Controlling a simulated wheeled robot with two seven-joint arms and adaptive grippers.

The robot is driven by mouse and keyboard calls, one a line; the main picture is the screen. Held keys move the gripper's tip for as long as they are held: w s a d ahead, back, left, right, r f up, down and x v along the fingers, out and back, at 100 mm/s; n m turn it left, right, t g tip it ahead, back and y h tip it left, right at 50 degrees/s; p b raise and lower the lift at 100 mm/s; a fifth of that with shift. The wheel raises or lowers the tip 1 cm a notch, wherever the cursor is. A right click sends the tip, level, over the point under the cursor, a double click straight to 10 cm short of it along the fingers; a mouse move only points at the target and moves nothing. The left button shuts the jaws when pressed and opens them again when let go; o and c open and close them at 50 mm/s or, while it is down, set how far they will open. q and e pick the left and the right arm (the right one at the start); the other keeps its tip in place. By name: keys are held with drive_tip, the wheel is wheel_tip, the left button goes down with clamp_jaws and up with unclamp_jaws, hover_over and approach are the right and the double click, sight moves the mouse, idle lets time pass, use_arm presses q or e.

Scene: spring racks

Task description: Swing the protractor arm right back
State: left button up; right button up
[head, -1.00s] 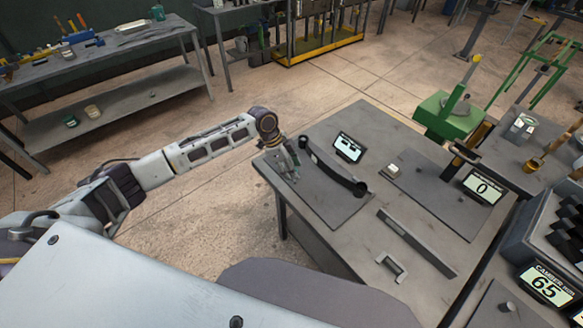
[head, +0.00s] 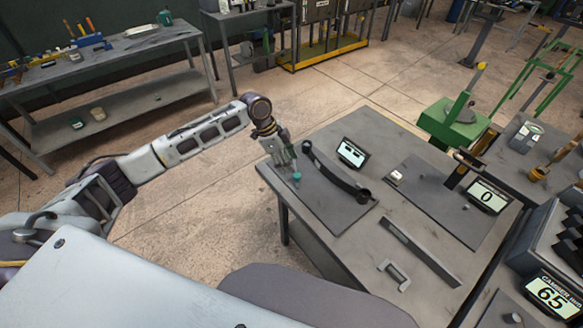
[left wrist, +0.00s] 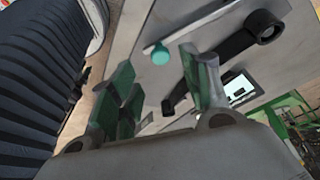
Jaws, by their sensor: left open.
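The protractor arm (head: 335,173) looks to be the dark, slightly curved bar with a round end at lower right. It lies across a grey plate (head: 335,212) on the near-left part of the metal table. A small teal knob (head: 297,177) stands on the plate, left of the bar. My left gripper (head: 283,160) is open and empty, just above and left of the knob. In the left wrist view the knob (left wrist: 157,53) shows beyond the fingers, and the dark bar (left wrist: 225,48) lies to the right. My right gripper is not visible.
A small display (head: 351,152) stands behind the bar. To the right, another plate has a display reading 0 (head: 487,196). A long flat bar (head: 420,252) and a handle (head: 396,273) are nearer the front. Floor is open left of the table.

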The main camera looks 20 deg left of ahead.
use_arm(q)
drive_tip(key=shift+v, duration=2.7)
